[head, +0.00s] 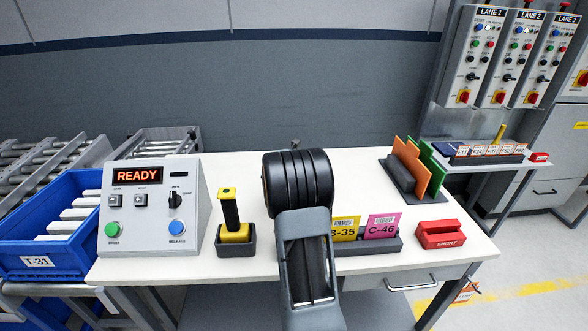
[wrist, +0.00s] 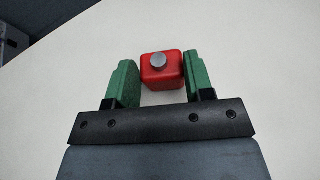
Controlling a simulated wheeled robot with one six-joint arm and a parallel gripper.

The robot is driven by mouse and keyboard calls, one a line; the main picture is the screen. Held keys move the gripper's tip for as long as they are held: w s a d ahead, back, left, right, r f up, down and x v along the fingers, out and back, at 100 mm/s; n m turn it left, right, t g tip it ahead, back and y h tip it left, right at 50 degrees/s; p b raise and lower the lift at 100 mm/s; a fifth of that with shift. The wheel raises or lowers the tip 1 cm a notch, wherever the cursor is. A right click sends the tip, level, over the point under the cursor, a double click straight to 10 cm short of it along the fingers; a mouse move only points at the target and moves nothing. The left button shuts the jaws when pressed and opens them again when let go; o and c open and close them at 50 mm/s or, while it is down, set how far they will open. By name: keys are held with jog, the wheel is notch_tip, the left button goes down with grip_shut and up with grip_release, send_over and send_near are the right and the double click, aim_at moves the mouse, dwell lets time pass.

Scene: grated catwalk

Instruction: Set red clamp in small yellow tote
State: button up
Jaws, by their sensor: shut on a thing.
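In the wrist view my gripper (wrist: 162,80) has green fingers shut on a red block with a round grey knob on top, which I take to be the red clamp (wrist: 160,82). A pale surface lies behind it; I cannot tell how far below it is. In the head view my own dark arm stands in front of the table's middle, and the gripper and clamp are hidden behind it. I see no small yellow tote in either view.
A blue tote (head: 40,240) is at left.

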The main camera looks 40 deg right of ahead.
jog(key=o, duration=1)
